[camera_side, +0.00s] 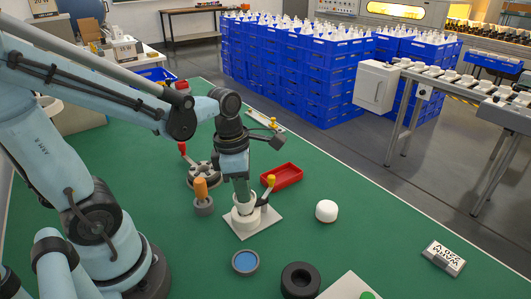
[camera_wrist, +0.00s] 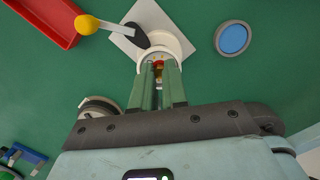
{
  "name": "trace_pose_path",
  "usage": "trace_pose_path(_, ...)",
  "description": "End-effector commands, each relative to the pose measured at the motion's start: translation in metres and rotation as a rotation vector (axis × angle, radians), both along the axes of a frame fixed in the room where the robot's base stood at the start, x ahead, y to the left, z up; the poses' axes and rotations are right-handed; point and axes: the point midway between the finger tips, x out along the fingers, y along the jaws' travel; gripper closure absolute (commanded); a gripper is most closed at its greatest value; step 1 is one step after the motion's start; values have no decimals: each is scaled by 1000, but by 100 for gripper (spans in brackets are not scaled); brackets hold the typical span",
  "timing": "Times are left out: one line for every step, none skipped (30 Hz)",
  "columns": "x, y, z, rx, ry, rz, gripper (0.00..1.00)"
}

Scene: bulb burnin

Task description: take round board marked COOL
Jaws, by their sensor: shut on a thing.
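My gripper (camera_side: 243,199) points down into a white round holder (camera_side: 236,219) on a square white plate (camera_side: 266,226). In the wrist view its two green fingers (camera_wrist: 159,84) reach into the holder (camera_wrist: 178,47) and are shut on a small part with red and yellow on it (camera_wrist: 158,66). Most of that part is hidden by the fingers and the holder wall. No COOL marking can be read in either view, so I cannot tell whether this is the round board. A lever with a yellow knob (camera_side: 271,180) stands beside the holder; it also shows in the wrist view (camera_wrist: 87,25).
Around the holder are a red tray (camera_side: 283,177), an orange-handled tool (camera_side: 201,188), a white dome (camera_side: 326,211), a grey ring with a blue disc (camera_side: 245,262) and a black ring (camera_side: 300,279). A lettered block (camera_side: 443,258) lies at right. The green tabletop (camera_side: 385,225) is clear between them.

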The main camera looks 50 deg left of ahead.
Motion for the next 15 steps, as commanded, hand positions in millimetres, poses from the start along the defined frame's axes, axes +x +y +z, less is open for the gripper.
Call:
trace_pose_path(-2, 1, -1, 6, 3, 1, 100)
trace_pose_path(-2, 2, -1, 6, 4, 1, 100)
trace_pose_path(-2, 2, -1, 6, 4, 1, 100)
trace_pose_path(-2, 2, -1, 7, 4, 1, 100)
trace_pose_path(-2, 2, -1, 7, 4, 1, 100)
trace_pose_path(-2, 2, -1, 7, 4, 1, 100)
trace_pose_path(-2, 2, 0, 8, 3, 3, 100)
trace_pose_path(-2, 2, 1, 8, 3, 3, 100)
trace_pose_path(-2, 2, 2, 8, 3, 3, 100)
trace_pose_path(-1, 2, 4, 8, 3, 3, 100)
trace_pose_path(-1, 2, 6, 8, 3, 3, 100)
trace_pose_path(-1, 2, 9, 7, 4, 2, 100)
trace_pose_path(-1, 2, 12, 7, 4, 2, 100)
trace_pose_path(-1, 2, 16, 6, 3, 2, 100)
trace_pose_path(-1, 2, 21, 6, 3, 2, 100)
